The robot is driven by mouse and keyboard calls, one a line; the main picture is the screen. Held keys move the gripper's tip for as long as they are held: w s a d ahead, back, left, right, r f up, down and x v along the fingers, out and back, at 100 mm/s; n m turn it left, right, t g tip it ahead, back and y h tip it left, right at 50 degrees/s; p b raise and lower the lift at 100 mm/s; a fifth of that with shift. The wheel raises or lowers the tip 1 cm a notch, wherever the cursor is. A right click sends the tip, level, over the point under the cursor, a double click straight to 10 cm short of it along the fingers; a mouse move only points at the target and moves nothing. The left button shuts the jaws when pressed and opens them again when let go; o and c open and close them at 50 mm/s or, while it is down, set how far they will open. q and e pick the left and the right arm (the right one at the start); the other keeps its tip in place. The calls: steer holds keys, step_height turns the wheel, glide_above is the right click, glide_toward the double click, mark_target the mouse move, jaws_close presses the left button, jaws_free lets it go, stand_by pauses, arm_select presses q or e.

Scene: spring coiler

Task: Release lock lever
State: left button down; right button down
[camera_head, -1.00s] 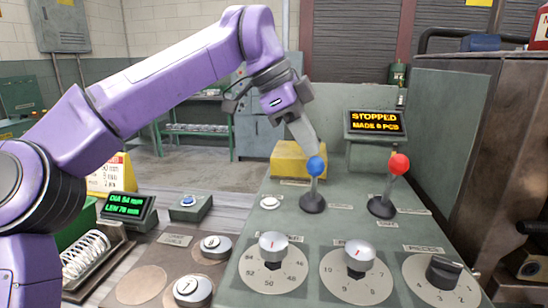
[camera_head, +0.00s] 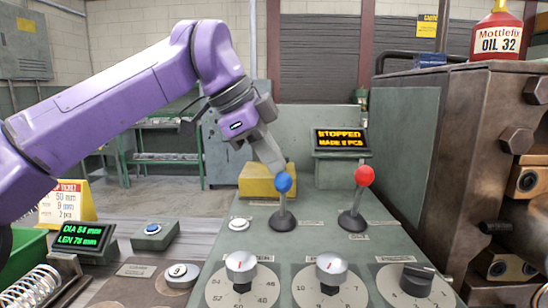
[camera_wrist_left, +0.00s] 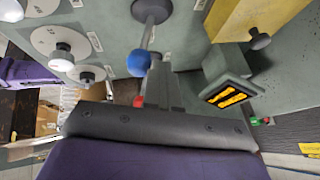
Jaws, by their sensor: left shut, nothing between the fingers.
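A lever with a blue knob (camera_head: 283,183) stands nearly upright on the green console. A lever with a red knob (camera_head: 364,175) stands to its right, leaning slightly right. I cannot read which one is labelled as the lock. My left gripper (camera_head: 275,164) is shut and empty, its fingertips pointing down right at the blue knob from behind it. In the left wrist view the blue knob (camera_wrist_left: 139,63) sits right beside the fingertips (camera_wrist_left: 159,72); I cannot tell whether they touch. The red knob there is mostly hidden behind the gripper. My right gripper is out of view.
The console has several dials, such as the left one (camera_head: 241,267), and a white button (camera_head: 239,224). A yellow block (camera_head: 265,180) lies behind the blue lever. A display (camera_head: 341,139) reads STOPPED. A big machine (camera_head: 450,150) stands at right.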

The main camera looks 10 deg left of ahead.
arm_select(q)
steer(key=p+v, duration=0.2)
steer(key=v, duration=0.8)
steer(key=shift+r+p, duration=0.2)
steer(key=shift+p, duration=0.15)
steer(key=shift+s+f, duration=0.1)
